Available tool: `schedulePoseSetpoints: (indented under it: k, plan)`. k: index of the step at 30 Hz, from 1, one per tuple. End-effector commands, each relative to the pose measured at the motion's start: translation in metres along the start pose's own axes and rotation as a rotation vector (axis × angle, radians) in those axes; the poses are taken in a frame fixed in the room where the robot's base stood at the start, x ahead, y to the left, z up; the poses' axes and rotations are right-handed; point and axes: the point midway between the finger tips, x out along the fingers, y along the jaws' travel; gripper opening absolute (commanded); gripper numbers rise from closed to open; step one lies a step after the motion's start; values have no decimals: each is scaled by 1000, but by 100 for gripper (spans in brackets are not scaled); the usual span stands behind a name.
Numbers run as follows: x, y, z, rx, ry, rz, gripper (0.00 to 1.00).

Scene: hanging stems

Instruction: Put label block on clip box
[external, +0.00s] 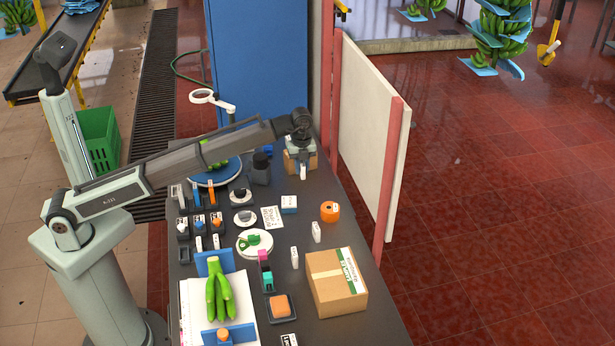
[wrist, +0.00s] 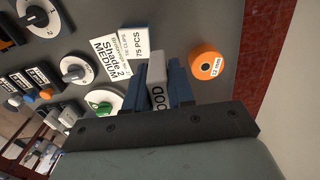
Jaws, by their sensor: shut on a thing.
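My gripper (external: 302,164) is at the far end of the dark table in the external view, above the tabletop. In the wrist view its blue fingers (wrist: 160,88) are shut on a pale label block (wrist: 157,68) with dark letters, partly hidden by the fingers. The block (external: 303,172) shows as a small white piece below the gripper in the external view.
A printed card (external: 271,217) lies left of the clip box, and an orange roll (external: 330,211) stands to its right. White blocks (external: 316,232) stand nearer the camera. Dials (external: 243,217) are at left. A cardboard box (external: 335,282) and green bananas (external: 220,294) are at the near end.

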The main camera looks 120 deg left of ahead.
Motion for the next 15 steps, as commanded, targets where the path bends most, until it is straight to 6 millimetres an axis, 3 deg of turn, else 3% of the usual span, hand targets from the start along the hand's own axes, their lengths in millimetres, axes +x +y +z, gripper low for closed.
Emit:
schedulePoseSetpoints:
  k: [1, 6, 15]
  plan:
    - [2, 19, -1, -4, 0, -1, 0]
    - [6, 45, -2, -18, 0, 0, 0]
    - [20, 54, -2, -48, 0, 1, 0]
